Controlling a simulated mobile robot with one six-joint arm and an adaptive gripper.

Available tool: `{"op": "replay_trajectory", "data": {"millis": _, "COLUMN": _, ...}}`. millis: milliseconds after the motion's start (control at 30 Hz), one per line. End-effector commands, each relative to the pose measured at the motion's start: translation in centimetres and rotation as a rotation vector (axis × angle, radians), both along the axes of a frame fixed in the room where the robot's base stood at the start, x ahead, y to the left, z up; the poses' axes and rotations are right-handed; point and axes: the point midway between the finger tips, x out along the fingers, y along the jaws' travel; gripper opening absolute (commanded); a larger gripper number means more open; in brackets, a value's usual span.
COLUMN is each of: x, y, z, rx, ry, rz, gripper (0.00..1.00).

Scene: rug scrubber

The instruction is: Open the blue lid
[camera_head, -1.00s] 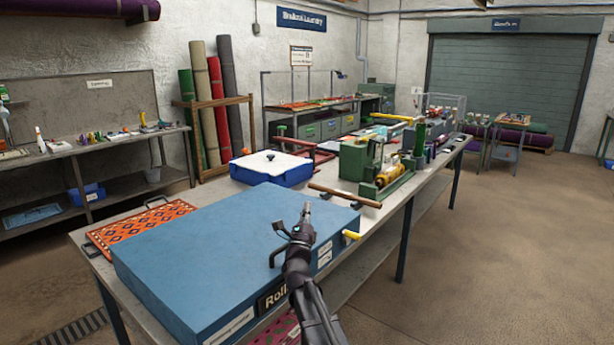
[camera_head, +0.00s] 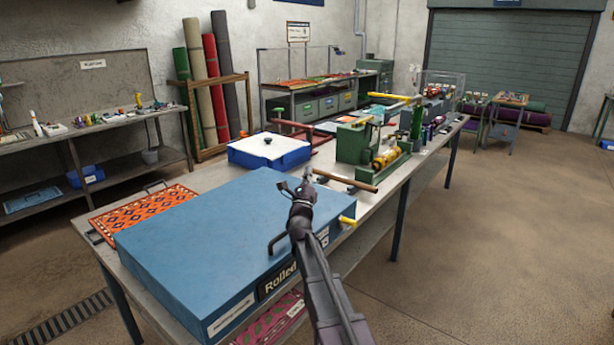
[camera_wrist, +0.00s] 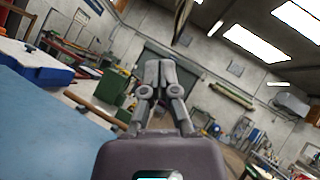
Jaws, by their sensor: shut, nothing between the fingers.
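A large blue lid (camera_head: 215,235) lies flat and closed on a box on the workbench, in the lower middle of the head view. A dark handle (camera_head: 276,243) sits on its front side near a label that starts "Rolle". A yellow lever (camera_head: 347,221) sticks out at the box's right end. My gripper (camera_head: 307,177) is above the lid's right end, past the handle, and touches nothing that I can make out. In the wrist view my gripper (camera_wrist: 159,68) has its fingers together and empty, pointing across the room. The blue lid (camera_wrist: 45,140) fills the lower left there.
A blue box with a white top (camera_head: 269,151) stands behind the lid. A green machine (camera_head: 357,143) with a wooden-handled bar (camera_head: 345,181) is to the right. A patterned orange rug (camera_head: 140,207) lies at the left. Open floor (camera_head: 480,250) lies to the right.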

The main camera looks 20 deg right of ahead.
Motion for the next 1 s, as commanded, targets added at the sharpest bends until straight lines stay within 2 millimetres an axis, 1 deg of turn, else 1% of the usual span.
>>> {"op": "replay_trajectory", "data": {"millis": 33, "x": 0.7, "y": -0.3, "z": 0.8, "rx": -0.001, "ry": 0.000, "rz": -0.001, "gripper": 0.00}}
{"op": "replay_trajectory", "data": {"millis": 67, "x": 1.0, "y": -0.4, "z": 1.0, "rx": -0.001, "ry": 0.000, "rz": -0.001, "gripper": 0.00}}
{"op": "replay_trajectory", "data": {"millis": 400, "x": 1.8, "y": 0.6, "z": 3.3, "rx": 0.000, "ry": 0.000, "rz": 0.000, "gripper": 0.00}}
{"op": "replay_trajectory", "data": {"millis": 633, "x": 2.2, "y": 0.9, "z": 3.9, "rx": 0.000, "ry": -0.001, "rz": -0.001, "gripper": 0.00}}
{"op": "replay_trajectory", "data": {"millis": 1000, "x": 2.2, "y": 0.9, "z": 3.9, "rx": 0.000, "ry": -0.001, "rz": -0.001, "gripper": 0.00}}
